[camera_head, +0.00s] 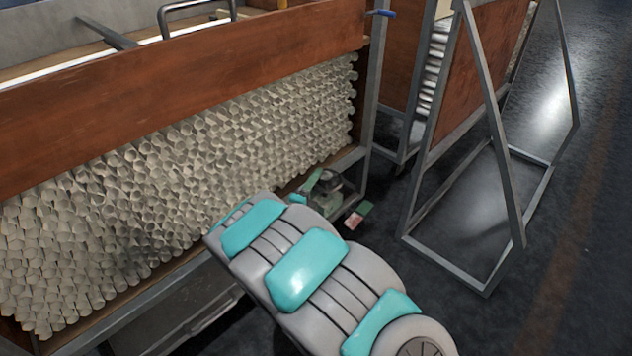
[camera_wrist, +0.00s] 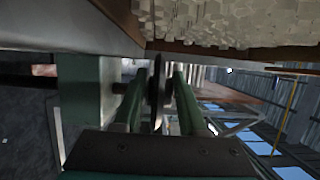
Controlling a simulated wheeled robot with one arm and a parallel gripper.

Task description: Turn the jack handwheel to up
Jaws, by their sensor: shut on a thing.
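The jack handwheel (camera_wrist: 154,88) shows nearly edge-on in the wrist view as a thin dark disc. My gripper (camera_wrist: 161,80) has its two green fingers on either side of the wheel and is shut on it. The jack's green body (camera_wrist: 85,105) stands just left of the fingers, with a short shaft toward the wheel. In the head view the green jack (camera_head: 322,196) sits low at the end of the tube rack, partly behind my arm. My fingers and their contact with the wheel are hard to make out there. The wheel's turn angle cannot be read.
A rack full of glass tubes (camera_head: 200,155) with a rusty-brown upper board (camera_head: 190,75) runs along the left. Its metal post (camera_head: 373,90) rises beside the jack. A grey A-shaped frame (camera_head: 490,150) stands to the right. Dark floor (camera_head: 590,200) is clear at far right.

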